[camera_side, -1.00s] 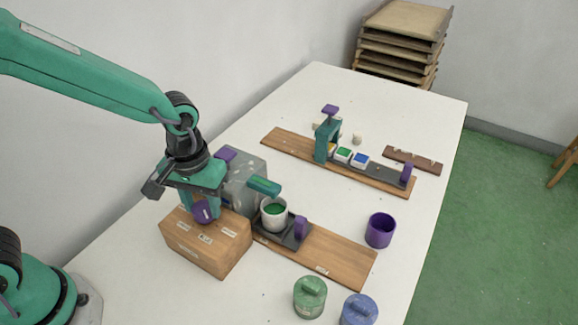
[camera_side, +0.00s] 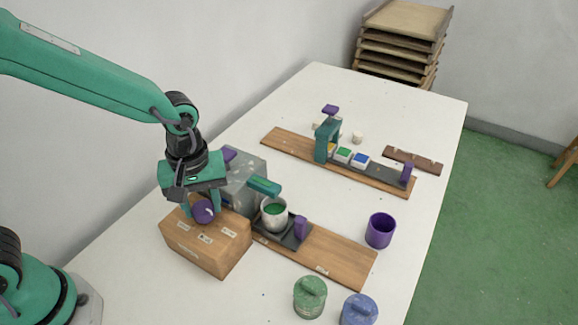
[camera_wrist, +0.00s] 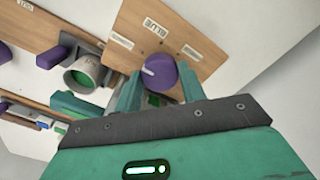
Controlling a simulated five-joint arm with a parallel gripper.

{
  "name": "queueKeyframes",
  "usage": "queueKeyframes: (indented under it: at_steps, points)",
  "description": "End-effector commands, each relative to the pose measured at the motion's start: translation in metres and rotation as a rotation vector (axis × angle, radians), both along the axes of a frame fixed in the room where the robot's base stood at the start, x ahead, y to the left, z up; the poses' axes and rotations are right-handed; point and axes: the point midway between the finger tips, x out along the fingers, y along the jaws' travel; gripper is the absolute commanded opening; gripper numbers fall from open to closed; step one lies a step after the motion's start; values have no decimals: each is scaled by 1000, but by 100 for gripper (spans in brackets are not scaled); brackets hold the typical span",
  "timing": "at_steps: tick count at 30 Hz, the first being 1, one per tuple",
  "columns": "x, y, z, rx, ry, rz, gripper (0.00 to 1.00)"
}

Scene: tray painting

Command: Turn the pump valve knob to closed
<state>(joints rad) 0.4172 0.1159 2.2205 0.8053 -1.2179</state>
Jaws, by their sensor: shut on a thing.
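The purple valve knob (camera_side: 203,211) with a white pointer mark sits on the top of a wooden box (camera_side: 199,250). My gripper (camera_side: 204,207) points down over the box, with its fingers shut on the knob. In the wrist view the knob (camera_wrist: 160,73) shows between the two fingers (camera_wrist: 158,90). Its white mark points left there. Labels on the box show in the wrist view, one reading "BLUE" (camera_wrist: 155,28); the others are too small or angled to read surely.
Right of the box stand a grey pump block (camera_side: 243,185) and a cup with green paint (camera_side: 274,214) on a sliding board (camera_side: 335,262). A purple cup (camera_side: 380,231), green jar (camera_side: 310,297) and blue jar (camera_side: 359,311) stand at the front right. A stamping station (camera_side: 327,140) is farther back.

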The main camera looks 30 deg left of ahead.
Motion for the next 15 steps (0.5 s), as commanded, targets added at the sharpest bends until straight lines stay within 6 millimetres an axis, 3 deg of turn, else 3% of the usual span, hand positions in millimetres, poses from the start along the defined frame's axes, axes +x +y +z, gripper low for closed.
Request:
queueKeyframes:
  at_steps: [6,7,8,15]
  points:
    - [1,0,2,-2,-4,3,17]
    - [1,0,2,-1,-4,3,44]
    - [1,0,2,-1,-4,3,49]
    - [1,0,1,-1,-2,1,49]
